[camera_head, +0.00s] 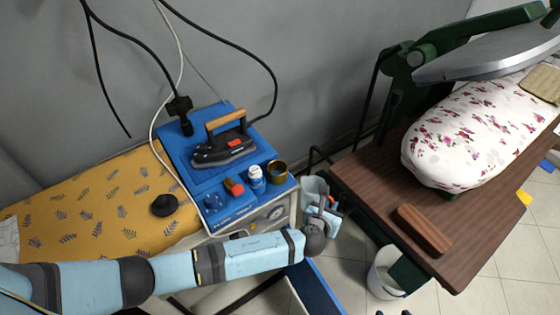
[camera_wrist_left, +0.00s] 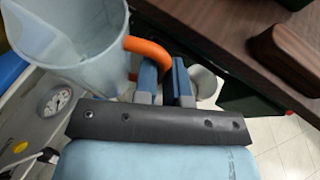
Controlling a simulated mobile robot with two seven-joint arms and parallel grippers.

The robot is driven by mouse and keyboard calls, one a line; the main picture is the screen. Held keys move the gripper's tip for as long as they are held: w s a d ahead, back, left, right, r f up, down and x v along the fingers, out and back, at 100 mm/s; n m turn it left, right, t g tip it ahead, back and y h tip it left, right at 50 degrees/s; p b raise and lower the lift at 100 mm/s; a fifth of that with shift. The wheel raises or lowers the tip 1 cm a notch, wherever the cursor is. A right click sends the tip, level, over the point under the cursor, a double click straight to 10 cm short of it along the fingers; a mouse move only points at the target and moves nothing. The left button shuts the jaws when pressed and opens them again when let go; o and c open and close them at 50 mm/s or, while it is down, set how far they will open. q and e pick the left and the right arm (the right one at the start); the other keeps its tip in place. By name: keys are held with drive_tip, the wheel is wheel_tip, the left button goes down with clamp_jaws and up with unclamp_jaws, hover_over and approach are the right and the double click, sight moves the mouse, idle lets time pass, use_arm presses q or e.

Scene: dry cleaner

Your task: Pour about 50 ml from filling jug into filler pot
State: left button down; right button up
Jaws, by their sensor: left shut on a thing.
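The filling jug is a translucent pale-blue vessel with an orange handle. It is large at the upper left of the left wrist view (camera_wrist_left: 75,45) and partly hidden by my arm in the head view (camera_head: 310,188). My left gripper (camera_wrist_left: 165,75) is shut on the orange handle, with the jug hanging beside the blue-topped ironing unit. I cannot tell the liquid level. A small open brass-coloured pot (camera_head: 277,172), likely the filler pot, stands at the right corner of the blue top, just left of the jug. My right gripper is not in view.
The blue top (camera_head: 208,172) also carries an iron (camera_head: 224,148), a white bottle (camera_head: 257,182) and a small orange-red item (camera_head: 234,187). A brown press table (camera_head: 375,170) stands to the right, with a white bin (camera_head: 385,278) below. Cables hang behind the iron.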

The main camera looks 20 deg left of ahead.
use_arm(q)
drive_tip(key=shift+r, duration=0.15)
drive_tip(key=shift+a+r, duration=0.1)
drive_tip(key=w+a+r+n+g+h+p, duration=0.2)
drive_tip(key=a+r+n+h, duration=0.3)
drive_tip(key=r, duration=0.6)
drive_tip(key=shift+w+a+r+n+g+h, duration=0.25)
drive_tip(key=shift+w+a+n, duration=0.5)
drive_tip(key=shift+a+n, duration=0.75)
drive_tip(key=shift+a+r+h, duration=0.2)
drive_tip(key=shift+a+h, duration=0.05)
drive_tip(key=shift+a, duration=0.05)
drive_tip(key=shift+w+a+r+n+h+b, duration=0.3)
drive_tip(key=shift+a+r+n+h+b, duration=0.2)
drive_tip(key=shift+a+r+n+b, duration=0.15)
idle(0.6)
drive_tip(key=shift+w+a+r+n+h+b, duration=0.2)
drive_tip(key=shift+w+a+n+b, duration=0.1)
drive_tip(key=shift+a+b, duration=0.35)
drive_tip(key=shift+w+a+r+n+h+b, duration=0.1)
drive_tip(key=shift+w+a+r+n+b, duration=0.15)
drive_tip(key=shift+a+b, duration=0.35)
idle(1.2)
drive_tip(key=shift+r+b, duration=0.1)
drive_tip(key=shift+b, duration=0.6)
